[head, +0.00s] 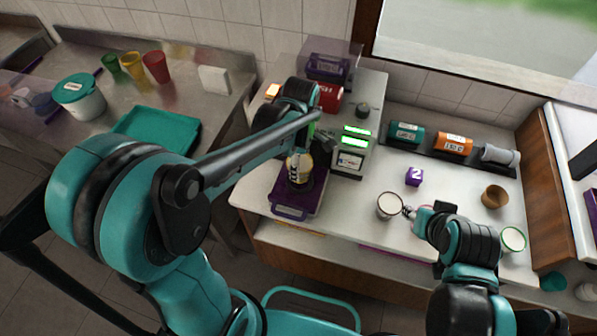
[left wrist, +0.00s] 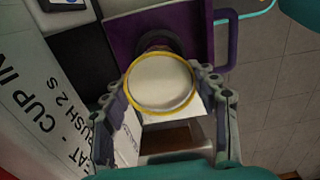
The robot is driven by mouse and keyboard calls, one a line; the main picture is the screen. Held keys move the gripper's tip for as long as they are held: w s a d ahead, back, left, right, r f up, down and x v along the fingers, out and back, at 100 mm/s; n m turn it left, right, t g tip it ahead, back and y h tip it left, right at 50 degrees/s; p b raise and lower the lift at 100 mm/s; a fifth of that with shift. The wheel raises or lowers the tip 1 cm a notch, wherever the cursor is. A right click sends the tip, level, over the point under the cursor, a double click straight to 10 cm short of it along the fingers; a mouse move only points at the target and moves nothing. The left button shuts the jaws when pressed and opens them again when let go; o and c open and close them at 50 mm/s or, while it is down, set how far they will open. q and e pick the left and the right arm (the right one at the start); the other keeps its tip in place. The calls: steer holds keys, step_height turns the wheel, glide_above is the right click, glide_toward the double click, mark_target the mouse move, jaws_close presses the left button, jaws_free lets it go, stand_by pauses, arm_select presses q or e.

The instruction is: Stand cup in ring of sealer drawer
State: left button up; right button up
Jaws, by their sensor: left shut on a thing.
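A cup with a yellow rim and a pale round top (left wrist: 160,84) is between the fingers of my left gripper (left wrist: 165,100), which is shut on it. In the head view the cup (head: 299,168) looks upright, over the pulled-out purple sealer drawer (head: 290,209). In the left wrist view, a dark round part, seemingly the drawer's ring (left wrist: 158,42), shows just beyond the cup, partly hidden by it. I cannot tell whether the cup touches the ring. My right gripper (head: 409,211) is beside another pale cup (head: 390,205) on the counter; its jaw state is unclear.
The sealer machine (head: 351,152) with green displays stands behind the drawer. A purple "2" block (head: 414,177), a brown bowl (head: 494,197) and a green-rimmed cup (head: 512,239) are on the right. A teal tray (head: 160,130) and colored cups are on the left.

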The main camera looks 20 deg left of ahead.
arm_select(q)
step_height(320, 180, down, 3)
steer(key=shift+f+b, duration=0.2)
steer(key=shift+b, duration=0.25)
steer(key=shift+f, duration=0.1)
steer(key=o, duration=1.3)
